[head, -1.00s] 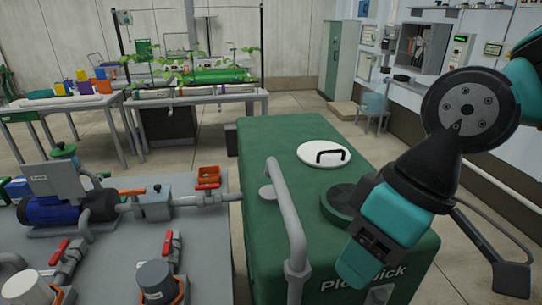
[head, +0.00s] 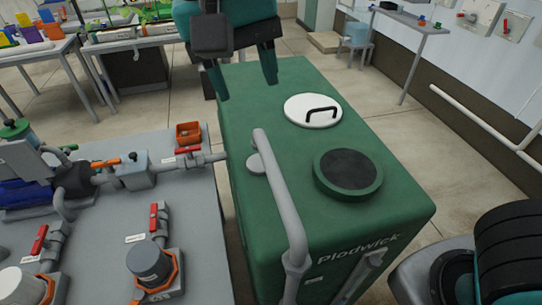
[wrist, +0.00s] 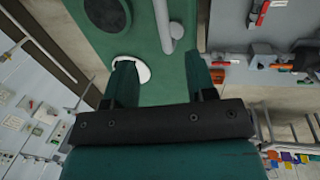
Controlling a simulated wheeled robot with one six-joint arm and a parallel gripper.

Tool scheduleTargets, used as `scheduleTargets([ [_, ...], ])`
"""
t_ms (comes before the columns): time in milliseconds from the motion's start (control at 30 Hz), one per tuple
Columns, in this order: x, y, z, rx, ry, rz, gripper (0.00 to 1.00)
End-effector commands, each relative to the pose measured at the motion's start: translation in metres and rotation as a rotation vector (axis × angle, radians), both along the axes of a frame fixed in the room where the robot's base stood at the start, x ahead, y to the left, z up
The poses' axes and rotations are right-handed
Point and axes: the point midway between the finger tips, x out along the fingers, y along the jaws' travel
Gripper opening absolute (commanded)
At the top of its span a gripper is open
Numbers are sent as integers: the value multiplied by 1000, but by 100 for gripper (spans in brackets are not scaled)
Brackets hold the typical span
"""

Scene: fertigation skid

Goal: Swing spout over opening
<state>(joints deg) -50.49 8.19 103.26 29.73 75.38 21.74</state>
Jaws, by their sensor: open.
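The grey spout pipe (head: 277,195) runs along the left part of the green tank's top (head: 240,110). Its near end bends down by the tank's front edge; its far end is by a small grey disc. The round opening (head: 348,168), dark inside a green rim, lies to the right of the spout, apart from it. My gripper (head: 243,80) is open and empty, fingers down, over the tank's far left part, beyond the spout's far end. In the wrist view the spout (wrist: 163,20) shows ahead of the open fingers (wrist: 158,62).
A white lid (head: 312,110) with a black handle sits on the tank behind the opening. On the left, a grey bench (head: 190,225) carries pipework, red-handled valves and an orange box (head: 188,133).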

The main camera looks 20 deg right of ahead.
Motion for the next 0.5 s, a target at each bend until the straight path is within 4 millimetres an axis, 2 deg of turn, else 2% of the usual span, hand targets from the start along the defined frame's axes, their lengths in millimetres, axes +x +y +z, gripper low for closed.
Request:
scheduleTargets([
  [167,-1,-6,-27,-4,3,-7,51],
  [500,0,-21,-101,-6,5,-5,51],
])
